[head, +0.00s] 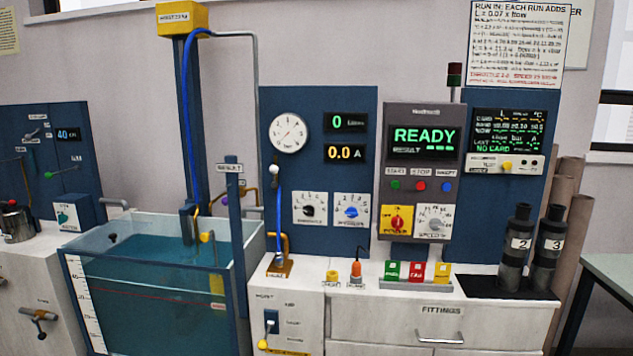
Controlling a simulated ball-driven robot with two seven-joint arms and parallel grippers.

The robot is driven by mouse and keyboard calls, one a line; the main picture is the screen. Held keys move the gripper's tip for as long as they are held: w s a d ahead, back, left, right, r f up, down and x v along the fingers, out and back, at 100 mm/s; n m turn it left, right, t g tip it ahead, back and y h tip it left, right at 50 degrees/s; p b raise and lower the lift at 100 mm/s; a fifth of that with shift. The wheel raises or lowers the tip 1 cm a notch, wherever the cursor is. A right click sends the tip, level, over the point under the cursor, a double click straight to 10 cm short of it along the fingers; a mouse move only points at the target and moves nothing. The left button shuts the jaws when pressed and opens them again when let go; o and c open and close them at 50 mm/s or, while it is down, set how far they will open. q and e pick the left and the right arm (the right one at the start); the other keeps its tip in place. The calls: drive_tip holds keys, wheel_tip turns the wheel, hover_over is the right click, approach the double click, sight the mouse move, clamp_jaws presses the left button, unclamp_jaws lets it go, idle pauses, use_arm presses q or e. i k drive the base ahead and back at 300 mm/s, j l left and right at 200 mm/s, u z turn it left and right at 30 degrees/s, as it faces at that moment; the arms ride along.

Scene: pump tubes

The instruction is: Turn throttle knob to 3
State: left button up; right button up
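Two white dial plates sit low on the blue panel in the head view. The left plate has a black knob (310,211) and the right plate has a blue knob (351,212). Their labels and numbers are too small to read surely, so I cannot tell which is the throttle knob or where either points. On the grey control box (424,116) to the right are a red knob on a yellow plate (397,220) and a grey dial knob (435,223). Neither of my grippers is in view.
A water tank (150,320) stands at the left. Below the panel, the white counter (325,265) holds small yellow and orange fittings and several coloured blocks. Dark cylinders (516,250) marked 2 and 3 stand at right. The screen (424,139) reads READY.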

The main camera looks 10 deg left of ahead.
sight(309, 211)
drive_tip(key=i+l+u, duration=0.1)
drive_tip(key=i, duration=0.3)
drive_tip(key=i+l+u, duration=0.15)
drive_tip(key=i, duration=0.3)
drive_tip(key=i+l+u, duration=0.1)
drive_tip(key=i+l, duration=0.25)
